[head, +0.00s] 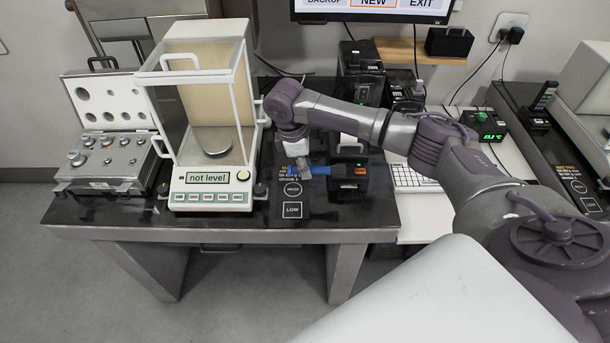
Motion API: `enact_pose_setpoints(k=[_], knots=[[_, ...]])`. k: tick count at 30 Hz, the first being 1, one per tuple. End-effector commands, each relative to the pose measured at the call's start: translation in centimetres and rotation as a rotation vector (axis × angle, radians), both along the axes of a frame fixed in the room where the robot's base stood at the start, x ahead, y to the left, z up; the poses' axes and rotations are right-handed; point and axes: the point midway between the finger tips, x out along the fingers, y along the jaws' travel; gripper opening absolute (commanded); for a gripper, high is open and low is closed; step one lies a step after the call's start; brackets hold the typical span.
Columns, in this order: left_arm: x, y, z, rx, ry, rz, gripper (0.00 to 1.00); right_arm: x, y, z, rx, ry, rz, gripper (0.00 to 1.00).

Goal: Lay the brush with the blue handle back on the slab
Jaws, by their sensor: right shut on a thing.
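My right gripper (304,170) reaches in from the right and points down over the front right part of the dark slab (335,218). It is shut on the brush with the blue handle (320,170). The handle runs roughly sideways across the fingers, its right end near a black device. I cannot tell whether the brush touches the slab. The bristles are hard to make out. My left gripper is not in view.
A balance with a glass draft shield (240,100) reads "not level" at left. An open weight case (105,165) stands left of it. The black device with an orange light (350,182) sits right of the brush. The slab's front strip is clear around printed labels.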

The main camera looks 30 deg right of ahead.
Motion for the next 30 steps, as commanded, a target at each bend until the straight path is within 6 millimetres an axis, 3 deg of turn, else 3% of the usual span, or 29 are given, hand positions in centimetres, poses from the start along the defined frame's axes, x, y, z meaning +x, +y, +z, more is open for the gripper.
enact_pose_setpoints(k=[9,30], knots=[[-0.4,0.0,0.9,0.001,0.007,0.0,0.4,0.0,0.0,-3.8,-0.001,0.001,0.0,0.0],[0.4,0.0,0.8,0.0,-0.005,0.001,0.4,-0.1,0.0,-5.2,0.0,0.0,0.001,0.0]])
